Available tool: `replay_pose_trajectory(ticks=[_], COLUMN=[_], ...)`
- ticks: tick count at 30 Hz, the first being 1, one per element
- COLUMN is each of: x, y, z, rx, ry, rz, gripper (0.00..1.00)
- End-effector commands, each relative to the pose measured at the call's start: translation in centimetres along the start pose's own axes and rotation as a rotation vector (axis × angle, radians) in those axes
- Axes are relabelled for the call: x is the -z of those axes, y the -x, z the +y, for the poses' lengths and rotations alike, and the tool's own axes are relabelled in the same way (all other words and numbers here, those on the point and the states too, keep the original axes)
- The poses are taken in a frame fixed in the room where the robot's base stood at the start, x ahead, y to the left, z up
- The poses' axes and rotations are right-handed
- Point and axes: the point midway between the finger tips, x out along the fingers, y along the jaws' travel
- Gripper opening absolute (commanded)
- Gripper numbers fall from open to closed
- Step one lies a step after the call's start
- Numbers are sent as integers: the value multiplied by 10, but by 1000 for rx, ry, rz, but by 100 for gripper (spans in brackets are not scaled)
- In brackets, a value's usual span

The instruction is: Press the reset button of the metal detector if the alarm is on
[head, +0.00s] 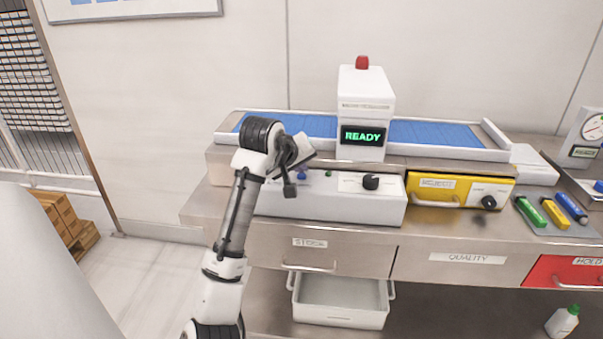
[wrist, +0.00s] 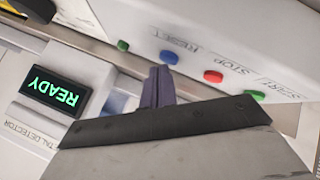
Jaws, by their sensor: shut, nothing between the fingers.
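The white metal detector (head: 367,88) stands over the blue conveyor belt (head: 434,134). Its display (head: 362,136) reads READY in green, and it also shows upside down in the wrist view (wrist: 56,92). A red lamp (head: 362,62) sits on top; I cannot tell whether it is lit. The blue button marked RESET (wrist: 168,57) is on the white front panel, between a green button (wrist: 122,45) and the red STOP button (wrist: 213,76). My gripper (head: 290,190) is shut and empty. In the wrist view its fingertips (wrist: 160,72) are close to the blue button; contact cannot be told.
A green START button (wrist: 257,96) is beside STOP. A black knob (head: 371,182) is on the panel's right. A yellow box (head: 436,190) with another knob stands right of it. Coloured sticks (head: 530,213) lie farther right.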

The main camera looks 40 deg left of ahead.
Motion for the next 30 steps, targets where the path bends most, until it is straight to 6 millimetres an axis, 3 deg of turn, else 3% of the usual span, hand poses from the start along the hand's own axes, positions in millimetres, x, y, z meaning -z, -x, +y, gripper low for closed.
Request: replay_pose_trajectory(ticks=[17, 30], x=[7, 28], y=[9, 39], z=[7, 29], rx=[0, -1], ry=[1, 0], rz=[0, -1], gripper=[0, 0])
